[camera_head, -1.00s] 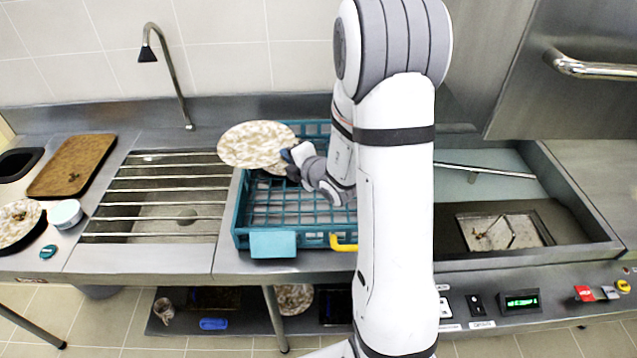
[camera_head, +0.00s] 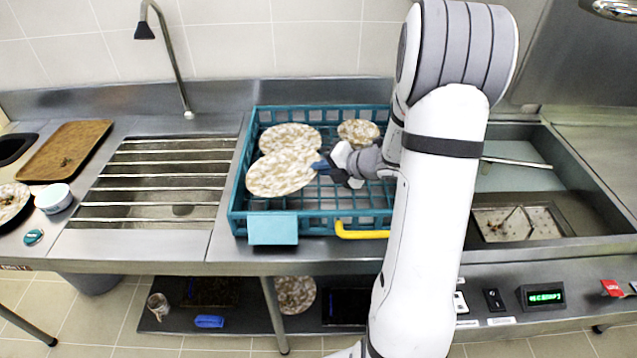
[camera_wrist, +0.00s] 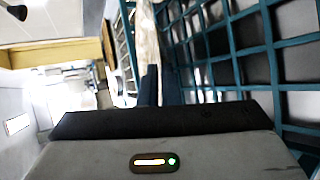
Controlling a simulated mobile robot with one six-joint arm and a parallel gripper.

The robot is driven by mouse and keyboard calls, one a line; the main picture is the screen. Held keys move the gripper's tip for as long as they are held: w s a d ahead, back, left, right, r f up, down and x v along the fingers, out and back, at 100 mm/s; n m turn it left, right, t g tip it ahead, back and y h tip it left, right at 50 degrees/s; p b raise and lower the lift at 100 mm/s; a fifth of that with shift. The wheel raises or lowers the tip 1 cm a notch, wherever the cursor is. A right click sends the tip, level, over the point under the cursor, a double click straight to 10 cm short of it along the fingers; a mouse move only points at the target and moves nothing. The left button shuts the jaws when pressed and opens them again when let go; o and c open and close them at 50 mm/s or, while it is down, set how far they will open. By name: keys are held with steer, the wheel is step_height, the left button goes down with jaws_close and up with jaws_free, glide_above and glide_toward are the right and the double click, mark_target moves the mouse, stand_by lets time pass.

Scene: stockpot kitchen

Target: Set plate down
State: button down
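A speckled cream-and-brown plate (camera_head: 279,174) is tilted over the left part of the teal dish rack (camera_head: 263,230). My gripper (camera_head: 322,166) is shut on this plate's right edge; whether the plate touches the rack floor I cannot tell. In the wrist view my fingers (camera_wrist: 160,85) close on the plate (camera_wrist: 146,35), seen nearly edge-on beside the rack's grid. A second speckled plate (camera_head: 290,137) is just behind the held one, and a smaller one (camera_head: 358,131) is at the rack's back middle. My arm hides the rack's right end.
A slatted sink (camera_head: 150,190) with a tap (camera_head: 165,50) is left of the rack. A brown tray (camera_head: 64,150), a white bowl (camera_head: 54,198) and a dirty plate (camera_head: 12,203) are farther left. A basin (camera_head: 530,175) lies to the right.

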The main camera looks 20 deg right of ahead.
step_height(320, 180, down, 6)
steer(key=shift+r, duration=0.1)
stand_by(0.4)
steer(key=c, duration=1.6)
jaws_free()
steer(key=shift+c, duration=0.2)
